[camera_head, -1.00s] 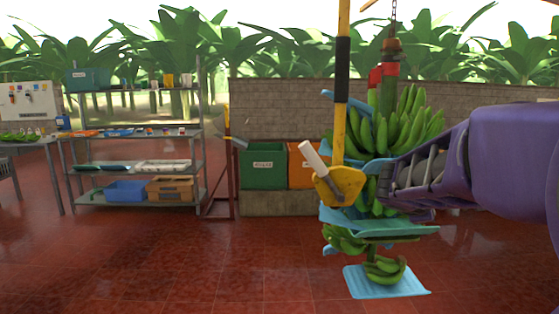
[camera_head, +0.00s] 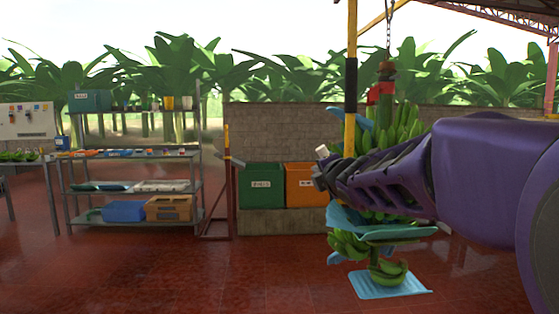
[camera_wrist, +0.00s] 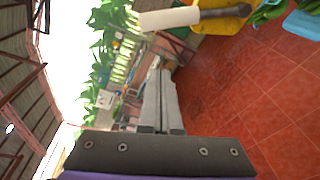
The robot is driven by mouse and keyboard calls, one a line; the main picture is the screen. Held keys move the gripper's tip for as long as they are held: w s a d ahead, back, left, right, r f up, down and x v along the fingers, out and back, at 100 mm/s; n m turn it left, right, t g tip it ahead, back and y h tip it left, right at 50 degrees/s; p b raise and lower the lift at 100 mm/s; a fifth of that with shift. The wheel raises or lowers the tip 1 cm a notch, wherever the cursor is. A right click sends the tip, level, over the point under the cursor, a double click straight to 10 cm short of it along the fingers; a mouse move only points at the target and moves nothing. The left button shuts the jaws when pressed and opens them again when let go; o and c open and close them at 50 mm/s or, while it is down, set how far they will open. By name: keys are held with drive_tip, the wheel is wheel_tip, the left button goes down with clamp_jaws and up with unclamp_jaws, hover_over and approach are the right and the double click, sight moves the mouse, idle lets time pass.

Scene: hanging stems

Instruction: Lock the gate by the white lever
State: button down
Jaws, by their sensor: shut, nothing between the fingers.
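The white lever (camera_wrist: 170,18) is a pale round handle on a dark shaft, running to a yellow plate (camera_wrist: 228,22) at the top of the wrist view. In the head view only its white tip (camera_head: 322,152) shows, beside the yellow and black pole (camera_head: 351,75); my arm hides the plate. In the head view my gripper (camera_head: 318,177) lies across the pole, just under the lever's tip. Whether it touches anything there is hidden.
A banana stem (camera_head: 400,130) with blue sheets (camera_head: 390,284) hangs right behind my gripper. Green (camera_head: 262,185) and orange (camera_head: 300,184) bins stand by the wall. A metal rack (camera_head: 130,153) stands left. The red floor between is clear.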

drive_tip(key=shift+s+a+r+n+t+y, duration=0.15)
drive_tip(key=shift+a+r+n+t+y, duration=0.05)
drive_tip(key=shift+a+r, duration=0.3)
drive_tip(key=shift+s+a+r+n+t+y, duration=0.2)
drive_tip(key=shift+a+r, duration=0.2)
drive_tip(key=shift+a, duration=0.15)
drive_tip(key=shift+w, duration=0.15)
drive_tip(key=w+a, duration=0.1)
drive_tip(key=w, duration=0.9)
drive_tip(key=shift+s+d+r+p, duration=0.15)
drive_tip(key=shift+s+d+p, duration=0.05)
drive_tip(key=shift+d, duration=0.35)
drive_tip(key=shift+s+d+r+p, duration=0.15)
drive_tip(key=shift+d+r, duration=0.05)
drive_tip(key=shift+d, duration=0.4)
drive_tip(key=shift+s+d+r+p, duration=0.15)
drive_tip(key=shift+s+d+p, duration=0.05)
drive_tip(key=shift+d, duration=0.35)
drive_tip(key=shift+r, duration=0.1)
